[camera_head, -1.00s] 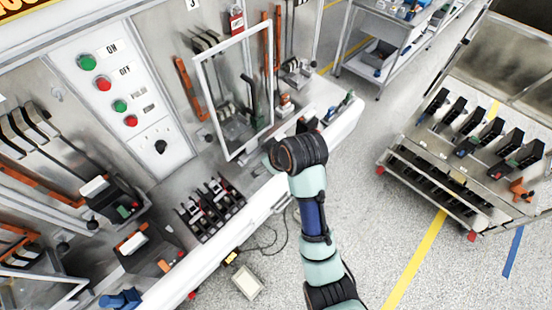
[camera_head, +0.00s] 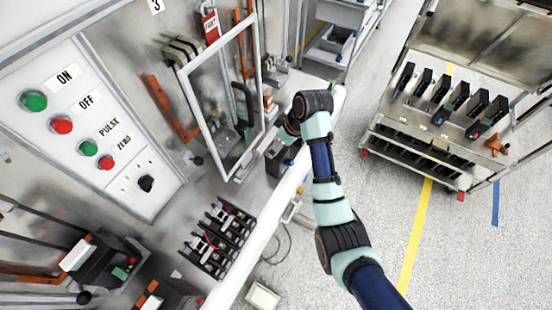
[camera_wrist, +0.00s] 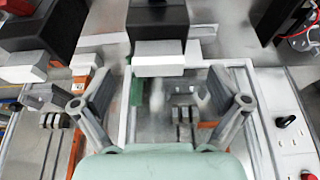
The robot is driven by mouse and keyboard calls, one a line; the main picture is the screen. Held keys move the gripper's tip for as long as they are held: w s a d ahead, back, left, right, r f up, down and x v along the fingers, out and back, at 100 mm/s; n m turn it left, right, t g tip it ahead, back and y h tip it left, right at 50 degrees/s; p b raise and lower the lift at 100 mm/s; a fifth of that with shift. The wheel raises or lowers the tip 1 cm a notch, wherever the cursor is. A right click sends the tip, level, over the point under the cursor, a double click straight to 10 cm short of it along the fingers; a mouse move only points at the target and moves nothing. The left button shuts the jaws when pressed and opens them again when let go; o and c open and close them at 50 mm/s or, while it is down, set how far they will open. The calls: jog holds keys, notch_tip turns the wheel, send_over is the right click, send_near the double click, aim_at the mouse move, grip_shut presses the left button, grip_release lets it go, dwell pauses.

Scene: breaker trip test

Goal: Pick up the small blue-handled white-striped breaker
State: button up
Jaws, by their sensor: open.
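I cannot clearly pick out the white-striped breaker. On the cart at the right of the head view, a dark breaker with a small blue part (camera_head: 437,107) stands in a row of similar black ones. My gripper shows in the wrist view (camera_wrist: 160,95) with its two fingers spread wide and nothing held between them. Ahead of the fingers is a black block with a white front (camera_wrist: 158,58); I cannot tell its handle colour. In the head view my wrist hides most of the gripper, near the bench edge beside the framed door.
A white-framed clear door (camera_head: 187,92) stands open close to my wrist. Wired black breakers (camera_head: 215,240) sit on the bench. A button panel (camera_head: 85,125) is at left. The cart (camera_head: 400,125) stands right, with clear floor before it.

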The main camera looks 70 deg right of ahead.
aim_at(277, 158)
jog(key=x, duration=0.4)
jog(key=shift+f, duration=0.4)
jog(key=c, duration=1.8)
jog(key=shift+d+r, duration=0.1)
grip_shut()
